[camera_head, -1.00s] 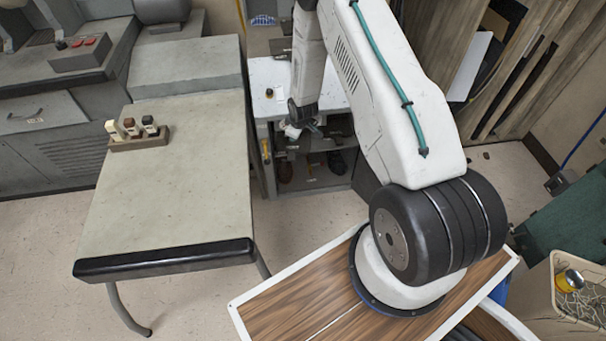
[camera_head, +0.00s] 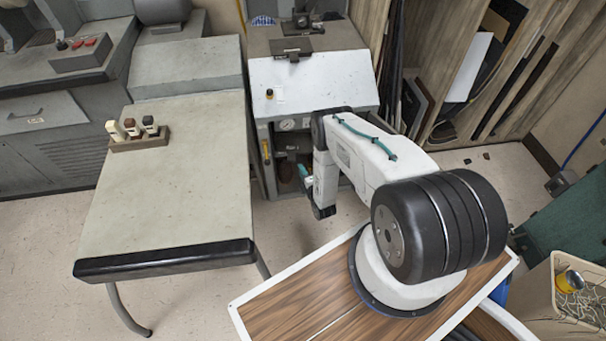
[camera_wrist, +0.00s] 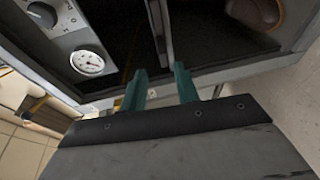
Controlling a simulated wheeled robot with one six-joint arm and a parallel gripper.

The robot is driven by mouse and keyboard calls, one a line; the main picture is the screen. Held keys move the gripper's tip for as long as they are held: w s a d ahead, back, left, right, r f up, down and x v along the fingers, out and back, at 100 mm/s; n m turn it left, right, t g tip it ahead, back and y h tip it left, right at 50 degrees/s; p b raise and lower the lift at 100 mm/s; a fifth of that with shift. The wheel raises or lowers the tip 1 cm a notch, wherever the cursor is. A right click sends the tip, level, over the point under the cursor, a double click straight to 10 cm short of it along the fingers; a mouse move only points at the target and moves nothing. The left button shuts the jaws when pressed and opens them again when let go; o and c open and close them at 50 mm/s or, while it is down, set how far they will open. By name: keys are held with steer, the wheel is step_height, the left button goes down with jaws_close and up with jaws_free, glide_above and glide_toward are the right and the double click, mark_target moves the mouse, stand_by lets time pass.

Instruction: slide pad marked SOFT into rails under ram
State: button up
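Three small blocks stand in a brown rack (camera_head: 140,143) on the grey table: a cream one (camera_head: 115,130), a red-brown one (camera_head: 131,127) and a black one (camera_head: 150,125). Their markings are too small to read, so I cannot tell which is SOFT. The dark ram assembly (camera_head: 302,20) is at the machine's top, above a dark plate (camera_head: 291,47); the rails are not clear. My gripper (camera_head: 304,178) hangs low before the machine. In the wrist view, its teal fingers (camera_wrist: 160,90) are apart, with nothing visible between them. A grey slab with a dark riveted strip hides their bases.
The grey table (camera_head: 185,205) has a black front edge. The machine's white sloped panel (camera_head: 315,82) is above a gauge (camera_wrist: 87,63) and open shelves holding a brown shoe (camera_wrist: 255,12). Boards lean in a wooden rack at right. Floor is clear between table and my base.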

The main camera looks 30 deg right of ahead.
mark_target(294, 159)
steer(key=shift+w+d+f, duration=0.15)
steer(key=shift+w+d, duration=0.1)
steer(key=shift+w, duration=1.3)
steer(key=shift+w+d+f, duration=0.15)
steer(key=shift+w+d, duration=0.05)
steer(key=shift+w, duration=1.3)
steer(key=shift+w+d+f, duration=0.15)
steer(key=shift+w+d, duration=0.1)
steer(key=shift+w, duration=1.3)
jaws_close()
steer(key=shift+s+f, duration=0.1)
steer(key=shift+r, duration=0.6)
